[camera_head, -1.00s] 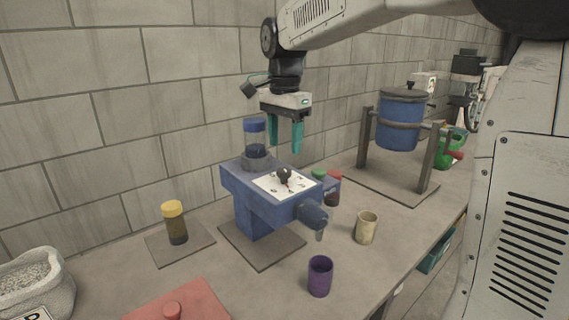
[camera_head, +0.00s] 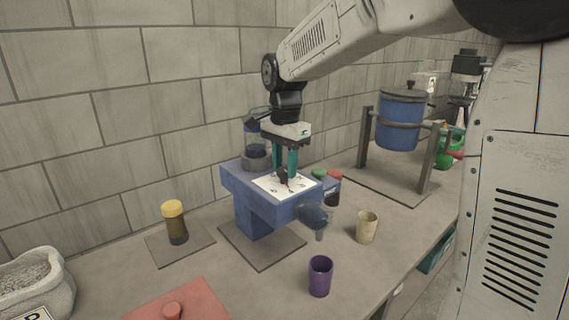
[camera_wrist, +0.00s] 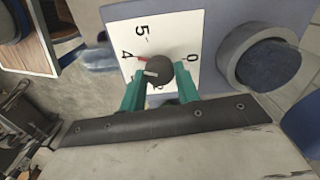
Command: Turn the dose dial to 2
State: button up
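The dose dial's dark round knob (camera_wrist: 160,74) stands on a white numbered plate (camera_wrist: 180,35) on the blue dispenser (camera_head: 240,180). In the wrist view, 5, 4 and 0 are readable; a partly hidden figure below the knob looks like 2. A pale line on the knob points left, and a small red mark lies near the 4. My gripper (camera_wrist: 159,80) has its green fingers on opposite sides of the knob, seemingly closed on it. In the head view the knob (camera_head: 283,175) is between the lower fingertips of my gripper (camera_head: 286,172).
A clear blue-capped hopper (camera_head: 255,155) rises behind the dial. A purple cup (camera_head: 320,276) and a beige cup (camera_head: 367,227) stand in front. A yellow-capped jar (camera_head: 174,222) is left, and a blue drum (camera_head: 398,124) on a stand is right.

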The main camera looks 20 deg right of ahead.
jog(key=shift+n, duration=0.4)
jog(key=n, duration=0.4)
jog(key=shift+w+n, duration=0.1)
jog(key=shift+n, duration=0.2)
jog(key=n, duration=0.4)
jog(key=shift+a+n, duration=0.1)
jog(key=shift+n, duration=0.2)
jog(key=n, duration=0.5)
jog(key=shift+r, duration=0.1)
jog(key=shift+a+n, duration=0.1)
jog(key=shift+n, duration=2.2)
jog(key=o, duration=1)
